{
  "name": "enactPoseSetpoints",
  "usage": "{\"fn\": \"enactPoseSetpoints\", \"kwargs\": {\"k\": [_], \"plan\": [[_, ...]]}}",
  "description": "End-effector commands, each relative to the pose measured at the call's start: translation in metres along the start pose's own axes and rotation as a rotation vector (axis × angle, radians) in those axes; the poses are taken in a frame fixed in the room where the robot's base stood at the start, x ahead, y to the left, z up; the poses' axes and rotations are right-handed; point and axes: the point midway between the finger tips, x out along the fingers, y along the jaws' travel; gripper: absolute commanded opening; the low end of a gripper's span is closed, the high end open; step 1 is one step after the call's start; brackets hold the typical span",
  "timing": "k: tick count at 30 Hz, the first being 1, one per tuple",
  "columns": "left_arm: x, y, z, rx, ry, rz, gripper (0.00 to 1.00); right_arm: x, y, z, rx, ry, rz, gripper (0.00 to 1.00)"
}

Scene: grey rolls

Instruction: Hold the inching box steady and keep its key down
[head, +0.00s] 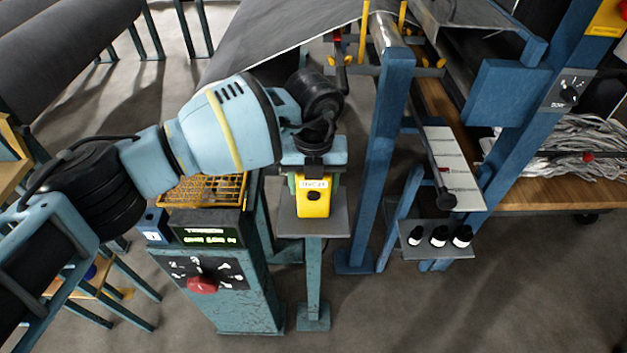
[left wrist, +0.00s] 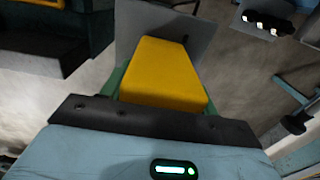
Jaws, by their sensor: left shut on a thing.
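The yellow inching box (head: 313,205) stands at the small grey shelf (head: 285,222) on a teal post, with a white label and a small dark round key on its face. My left gripper (head: 313,178) comes down over it from above and is shut on it. In the left wrist view the box (left wrist: 165,72) lies between green parts at both sides, just beyond the gripper's dark bar. Whether the key is pressed down I cannot tell. My right gripper is in neither view.
A teal control cabinet (head: 225,290) with a red knob and a lit display stands left of the post, an orange wire basket (head: 205,189) behind it. A blue upright (head: 383,160) rises close on the right. A shelf with dark bottles (head: 437,243) stands farther right.

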Motion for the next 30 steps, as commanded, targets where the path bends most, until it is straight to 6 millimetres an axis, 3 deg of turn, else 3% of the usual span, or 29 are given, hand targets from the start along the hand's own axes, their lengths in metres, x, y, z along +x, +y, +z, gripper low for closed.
{"fn": "enactPoseSetpoints", "kwargs": {"k": [1, 4, 30], "plan": [[-0.0002, -0.0001, 0.0, 0.0, 0.0, 0.0, 0.41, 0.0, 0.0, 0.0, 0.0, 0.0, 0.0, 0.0], [-0.0002, -0.0001, 0.0, 0.0, 0.0, 0.0, 0.28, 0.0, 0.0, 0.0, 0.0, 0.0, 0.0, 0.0], [-0.0006, 0.0, 0.0001, 0.0, 0.0, 0.0, 0.28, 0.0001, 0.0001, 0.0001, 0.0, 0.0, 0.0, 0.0]]}}
